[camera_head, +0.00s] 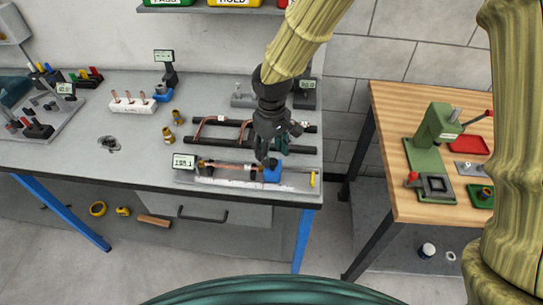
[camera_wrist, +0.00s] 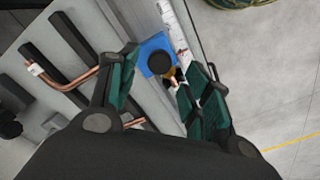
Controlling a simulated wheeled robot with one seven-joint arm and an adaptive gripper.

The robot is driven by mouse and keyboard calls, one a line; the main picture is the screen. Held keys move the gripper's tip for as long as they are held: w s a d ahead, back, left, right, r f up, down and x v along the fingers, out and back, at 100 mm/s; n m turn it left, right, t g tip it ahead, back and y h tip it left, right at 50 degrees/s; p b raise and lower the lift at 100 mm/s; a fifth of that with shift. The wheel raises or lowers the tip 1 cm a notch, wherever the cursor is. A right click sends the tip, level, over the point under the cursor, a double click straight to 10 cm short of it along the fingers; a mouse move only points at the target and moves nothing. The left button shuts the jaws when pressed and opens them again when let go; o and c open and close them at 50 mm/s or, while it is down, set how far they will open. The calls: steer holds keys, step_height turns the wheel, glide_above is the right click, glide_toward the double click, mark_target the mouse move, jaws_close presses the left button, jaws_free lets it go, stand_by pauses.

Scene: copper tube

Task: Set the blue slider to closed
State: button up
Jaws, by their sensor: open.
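The blue slider (camera_head: 272,174) is a small block with a dark round knob on top, near the right end of a grey rail fixture (camera_head: 222,182) at the bench's front edge. A copper tube (camera_head: 235,167) lies along this fixture to the left of the slider. My gripper (camera_head: 270,150) points down just above the slider. In the wrist view the blue slider (camera_wrist: 157,54) and its dark knob lie between the spread fingers of my gripper (camera_wrist: 160,85). The fingers are open, and I cannot tell whether they touch the knob. A white scale strip (camera_wrist: 172,28) runs beside the slider.
A small display (camera_head: 184,162) stands at the fixture's left end. Dark bars with a bent copper tube (camera_head: 205,124) lie just behind. A yellow mark (camera_head: 312,178) sits at the fixture's right end. A wooden table (camera_head: 400,150) with a green press stands to the right.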

step_height(320, 180, up, 9)
stand_by(0.3)
stand_by(0.5)
